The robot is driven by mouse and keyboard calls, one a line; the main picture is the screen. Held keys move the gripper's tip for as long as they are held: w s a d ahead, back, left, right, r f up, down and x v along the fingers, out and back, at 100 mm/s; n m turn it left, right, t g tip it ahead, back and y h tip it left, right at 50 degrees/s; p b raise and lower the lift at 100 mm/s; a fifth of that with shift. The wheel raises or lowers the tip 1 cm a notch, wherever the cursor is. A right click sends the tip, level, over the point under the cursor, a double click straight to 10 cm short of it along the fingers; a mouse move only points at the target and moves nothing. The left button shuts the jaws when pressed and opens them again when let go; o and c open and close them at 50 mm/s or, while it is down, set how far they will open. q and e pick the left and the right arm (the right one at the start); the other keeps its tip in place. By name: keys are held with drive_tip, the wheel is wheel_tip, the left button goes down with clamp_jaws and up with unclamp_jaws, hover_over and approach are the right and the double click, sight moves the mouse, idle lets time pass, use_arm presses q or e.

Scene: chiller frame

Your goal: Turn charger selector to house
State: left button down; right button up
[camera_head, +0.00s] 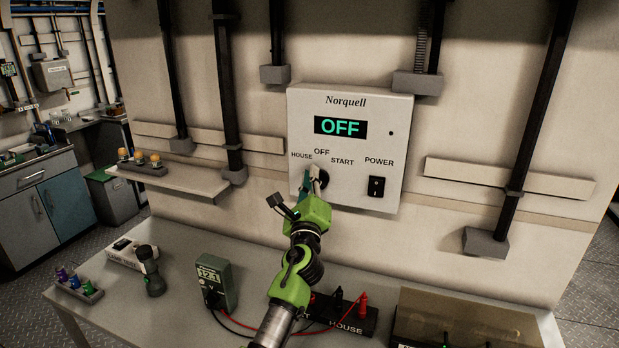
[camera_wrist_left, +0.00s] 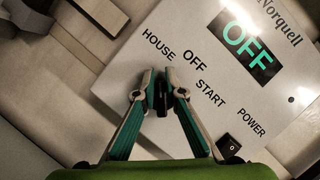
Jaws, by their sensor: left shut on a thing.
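The white Norquell charger box (camera_head: 350,105) hangs on the wall, and its green display (camera_head: 340,127) reads OFF. Below the display are the labels HOUSE, OFF and START around the black selector knob (camera_head: 322,180). My left gripper (camera_head: 315,176) reaches up to the knob and hides much of it. In the left wrist view, the left gripper's (camera_wrist_left: 161,92) two fingers are shut on the dark knob (camera_wrist_left: 161,104), just below HOUSE and OFF. Which label the knob points to cannot be told. My right gripper is not in view.
A black POWER rocker switch (camera_head: 376,187) sits right of the knob. On the bench below are a green multimeter (camera_head: 216,284), a flashlight (camera_head: 150,270), a black terminal block labelled HOUSE (camera_head: 345,317) with red and black leads, and a clear-lidded box (camera_head: 465,325).

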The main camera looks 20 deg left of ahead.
use_arm(q)
drive_tip(key=c, duration=2.1)
unclamp_jaws()
drive_tip(key=shift+d+f, duration=0.25)
drive_tip(key=shift+f, duration=0.25)
drive_tip(key=shift+c, duration=0.2)
drive_tip(key=shift+o, duration=0.2)
drive_tip(key=shift+d+r, duration=0.1)
drive_tip(key=shift+r, duration=0.05)
drive_tip(key=shift+w+r, duration=0.1)
drive_tip(key=shift+r, duration=0.05)
drive_tip(key=v, duration=1.2)
